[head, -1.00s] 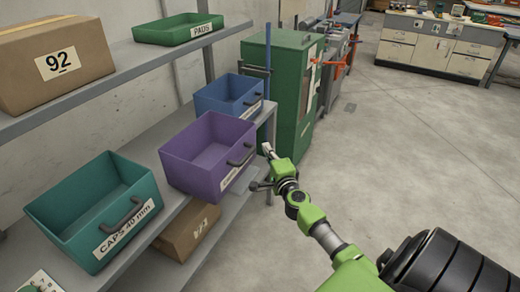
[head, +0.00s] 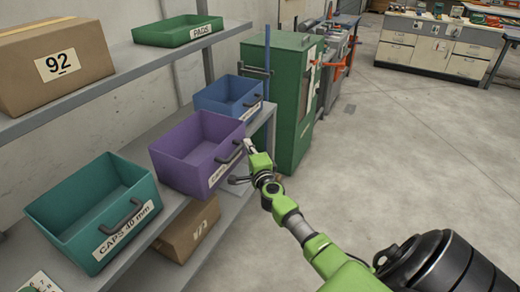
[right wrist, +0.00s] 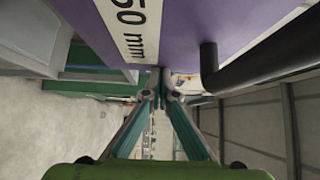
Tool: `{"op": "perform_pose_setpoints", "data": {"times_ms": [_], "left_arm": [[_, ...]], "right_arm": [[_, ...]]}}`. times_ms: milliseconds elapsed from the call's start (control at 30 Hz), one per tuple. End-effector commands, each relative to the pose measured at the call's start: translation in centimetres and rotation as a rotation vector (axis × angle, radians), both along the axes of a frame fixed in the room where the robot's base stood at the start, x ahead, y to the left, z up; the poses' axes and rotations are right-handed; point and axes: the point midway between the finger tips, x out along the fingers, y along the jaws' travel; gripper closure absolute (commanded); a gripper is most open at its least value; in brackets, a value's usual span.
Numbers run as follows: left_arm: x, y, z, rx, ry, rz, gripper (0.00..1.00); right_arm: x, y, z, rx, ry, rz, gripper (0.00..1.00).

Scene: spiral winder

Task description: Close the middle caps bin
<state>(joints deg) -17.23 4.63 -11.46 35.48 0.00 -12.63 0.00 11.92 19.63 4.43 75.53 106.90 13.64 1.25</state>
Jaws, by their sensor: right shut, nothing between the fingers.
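The middle caps bin is the purple bin (head: 180,165) on the shelf, between a teal bin and a blue bin. It sticks out over the shelf's front edge, less far than before. My right gripper (head: 247,143) is at its front face, near the right end of its dark handle (head: 228,153). In the right wrist view the shut, empty fingers (right wrist: 163,80) are at the purple front (right wrist: 175,35), beside the "50 mm" label (right wrist: 128,25) and the handle (right wrist: 255,62). Whether they touch is not clear. My left gripper is not in view.
The blue bin (head: 215,95) stands behind the purple one. A cardboard box (head: 180,238) is below. A green cabinet (head: 285,105) stands beyond. The floor at right is clear.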

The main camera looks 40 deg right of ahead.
Motion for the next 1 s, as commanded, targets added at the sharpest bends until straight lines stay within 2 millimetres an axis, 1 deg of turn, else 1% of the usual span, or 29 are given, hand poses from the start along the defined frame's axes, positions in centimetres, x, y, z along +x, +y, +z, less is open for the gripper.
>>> {"op": "perform_pose_setpoints", "data": {"times_ms": [33, 200, 300, 400, 500, 600, 1000], "left_arm": [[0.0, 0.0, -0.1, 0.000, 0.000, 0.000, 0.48], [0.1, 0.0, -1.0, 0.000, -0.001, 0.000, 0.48], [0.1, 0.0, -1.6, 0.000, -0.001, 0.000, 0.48], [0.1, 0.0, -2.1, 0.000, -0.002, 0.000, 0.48], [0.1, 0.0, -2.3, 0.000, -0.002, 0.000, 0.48], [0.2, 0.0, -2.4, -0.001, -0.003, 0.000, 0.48], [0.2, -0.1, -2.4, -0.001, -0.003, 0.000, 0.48]], "right_arm": [[1.4, 0.7, 0.1, 0.004, -0.004, 0.002, 1.00], [5.1, 2.2, -0.1, 0.005, -0.004, 0.001, 1.00], [6.9, 2.9, -0.1, 0.003, -0.003, 0.002, 1.00], [8.3, 3.5, -0.1, 0.003, -0.002, 0.002, 1.00], [9.2, 3.8, -0.1, 0.001, -0.002, 0.001, 1.00], [9.6, 4.0, 0.0, 0.001, -0.001, 0.001, 1.00], [9.8, 4.2, 0.3, 0.000, -0.004, 0.005, 1.00]]}}
